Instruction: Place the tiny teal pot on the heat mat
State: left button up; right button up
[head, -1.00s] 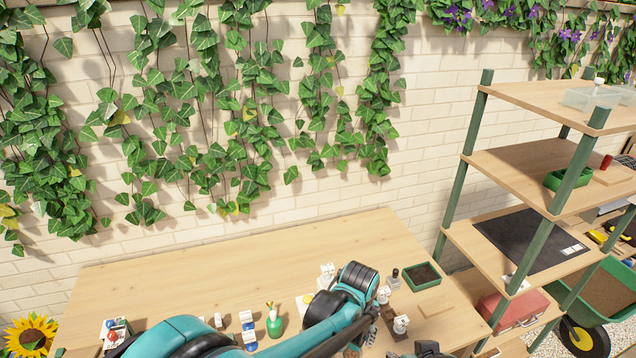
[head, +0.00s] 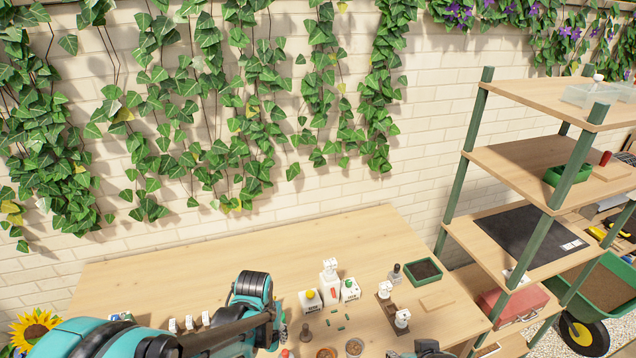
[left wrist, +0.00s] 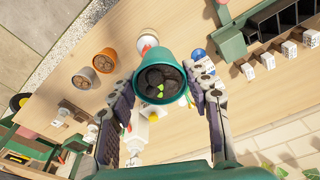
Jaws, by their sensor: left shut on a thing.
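The tiny teal pot (left wrist: 160,82) is upright between the fingers of my left gripper (left wrist: 162,92) in the left wrist view. It holds dark soil or gravel with small green bits. The fingers touch it on both sides. In the head view the left gripper (head: 274,328) is over the front of the table, mostly behind its own arm, and I cannot make out the pot there. The heat mat appears to be the flat black mat (head: 528,238) with a white label, on a shelf at the right, well away from the gripper. My right gripper (head: 428,349) barely shows at the bottom edge.
The wooden table (head: 180,270) holds white bottles (head: 329,280), small pots (head: 354,346) and a dark soil tray (head: 423,271). The shelf rack's green post (head: 555,175) stands before the mat. A shelf board (head: 520,165) lies above it. The mat's top is mostly clear.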

pick_arm(q)
jog(key=s+a+f+n, duration=0.1)
jog(key=s+a, duration=0.1)
jog(key=a, duration=0.4)
jog(key=f+b, duration=0.8)
jog(key=b, duration=0.1)
jog(key=f+b, duration=0.4)
jog(key=f, duration=0.1)
jog(key=shift+w+d+f+b, duration=0.1)
jog(key=shift+d+b, duration=0.2)
jog(key=shift+d, duration=0.1)
